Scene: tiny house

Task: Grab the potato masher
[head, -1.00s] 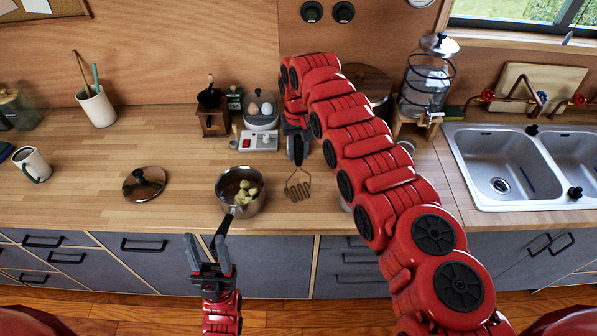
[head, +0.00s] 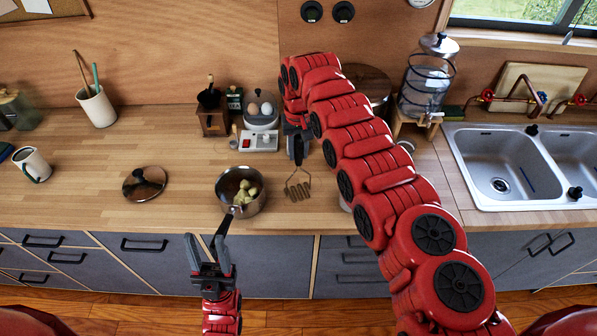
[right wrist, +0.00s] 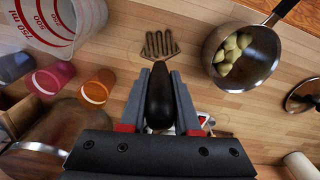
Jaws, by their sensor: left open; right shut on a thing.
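The potato masher (head: 298,187) has a wire zigzag head and a dark handle. In the right wrist view its head (right wrist: 160,44) points away from me, and its dark handle (right wrist: 160,98) lies between the fingers. My left gripper (head: 209,255) is open and empty in front of the counter, below the pot's handle.
A steel pot (head: 240,205) with potato pieces stands left of the masher; its lid (head: 144,184) lies further left. The right wrist view shows a measuring jug (right wrist: 62,22) and coloured cups (right wrist: 98,86). A sink (head: 500,165) is at right. The left counter has free room.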

